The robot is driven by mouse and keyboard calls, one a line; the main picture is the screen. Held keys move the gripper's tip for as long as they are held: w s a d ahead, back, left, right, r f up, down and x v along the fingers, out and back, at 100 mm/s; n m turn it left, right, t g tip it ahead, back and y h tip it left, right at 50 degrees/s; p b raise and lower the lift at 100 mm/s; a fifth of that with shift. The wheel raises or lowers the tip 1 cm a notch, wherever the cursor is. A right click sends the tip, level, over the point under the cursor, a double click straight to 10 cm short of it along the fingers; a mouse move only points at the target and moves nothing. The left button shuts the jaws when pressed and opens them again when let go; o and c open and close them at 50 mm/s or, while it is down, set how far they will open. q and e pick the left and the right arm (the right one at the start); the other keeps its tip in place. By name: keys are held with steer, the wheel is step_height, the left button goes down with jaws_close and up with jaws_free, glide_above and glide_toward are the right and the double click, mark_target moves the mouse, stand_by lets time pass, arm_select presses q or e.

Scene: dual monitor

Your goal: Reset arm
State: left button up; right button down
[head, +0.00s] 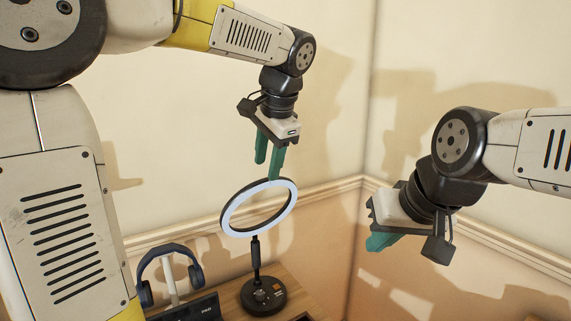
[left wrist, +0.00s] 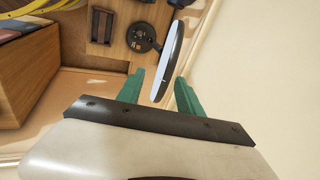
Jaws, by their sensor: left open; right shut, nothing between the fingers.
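My left gripper (head: 269,164) is in the upper middle of the head view, fingers pointing down. Its green fingers are open, with a gap between them, just above the ring lamp (head: 259,206). In the left wrist view the lamp's ring (left wrist: 170,62) shows between and beyond the fingertips of the left gripper (left wrist: 166,85); I cannot tell whether they touch. The lamp stands upright on its black round base (head: 263,295). My right gripper (head: 381,241) is at the right of the head view, its green fingers shut and empty, held in the air near the wall.
A wooden desk (head: 222,306) lies at the bottom. Dark blue headphones (head: 170,262) hang on a stand left of the lamp. A dark device (head: 189,309) lies in front of them. Walls (head: 335,120) meet in a corner behind. The air between my grippers is clear.

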arm_select(q)
steer(key=s+a+f+n+h, duration=0.1)
steer(key=s+a+f+n, duration=0.1)
steer(key=s, duration=0.3)
steer(key=s+a+f+n+t+h, duration=0.1)
steer(key=s+a+f+n+h, duration=0.1)
steer(key=s, duration=0.4)
steer(key=s+a+f+n+t+h, duration=0.1)
steer(key=s+a+f+n, duration=0.3)
steer(key=s+n, duration=0.1)
steer(key=shift+s+f+n, duration=0.15)
steer(key=shift+s+n, duration=0.15)
steer(key=shift+s, duration=0.25)
